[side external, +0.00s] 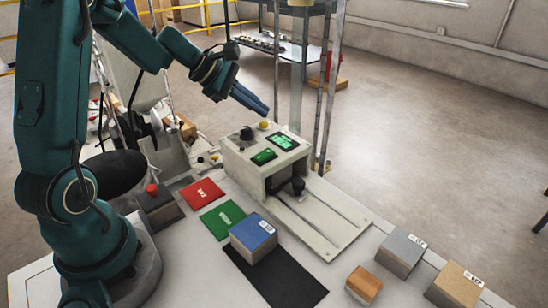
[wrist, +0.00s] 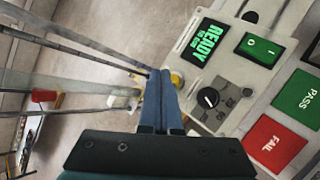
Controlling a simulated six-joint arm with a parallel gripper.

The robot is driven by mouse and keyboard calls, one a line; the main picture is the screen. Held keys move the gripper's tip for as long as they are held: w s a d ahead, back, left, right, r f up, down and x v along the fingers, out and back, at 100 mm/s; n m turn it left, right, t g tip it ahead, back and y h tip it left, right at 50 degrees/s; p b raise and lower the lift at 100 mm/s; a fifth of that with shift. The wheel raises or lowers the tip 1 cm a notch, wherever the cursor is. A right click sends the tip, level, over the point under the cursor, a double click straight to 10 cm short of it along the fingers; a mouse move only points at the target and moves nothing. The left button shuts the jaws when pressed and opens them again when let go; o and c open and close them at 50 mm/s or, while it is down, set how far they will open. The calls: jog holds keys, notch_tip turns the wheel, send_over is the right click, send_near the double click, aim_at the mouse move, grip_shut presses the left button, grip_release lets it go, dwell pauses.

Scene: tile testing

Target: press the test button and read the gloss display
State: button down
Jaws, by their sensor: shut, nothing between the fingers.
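The gloss tester (side external: 258,174) is a pale box at the back of the table. On its top are a lit green display (side external: 284,141), a green rocker switch (side external: 263,157), a black knob (side external: 246,132) and a yellow button (side external: 264,125). In the wrist view the display (wrist: 205,42) reads READY, with a smaller line below that I cannot read surely. My gripper (side external: 265,109) is shut and empty, its blue fingers pointing down toward the yellow button from just above. In the wrist view the fingertips (wrist: 160,72) partly hide the yellow button (wrist: 177,79); contact is not visible.
A blue-topped block (side external: 252,234) sits at the black mat (side external: 285,283). Red FAIL (side external: 202,191) and green PASS (side external: 228,219) pads lie left. Grey (side external: 402,252), tan (side external: 455,285) and orange (side external: 364,284) blocks stand front right. Upright posts (side external: 325,90) rise behind the tester.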

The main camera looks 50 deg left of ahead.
jog(key=shift+f, duration=0.15)
dwell(0.5)
jog(key=shift+f, duration=0.3)
jog(key=shift+f, duration=0.5)
dwell(0.6)
jog(key=shift+r, duration=0.9)
notch_tip(320, 180, up, 5)
jog(key=shift+r, duration=0.1)
dwell(0.6)
dwell(0.4)
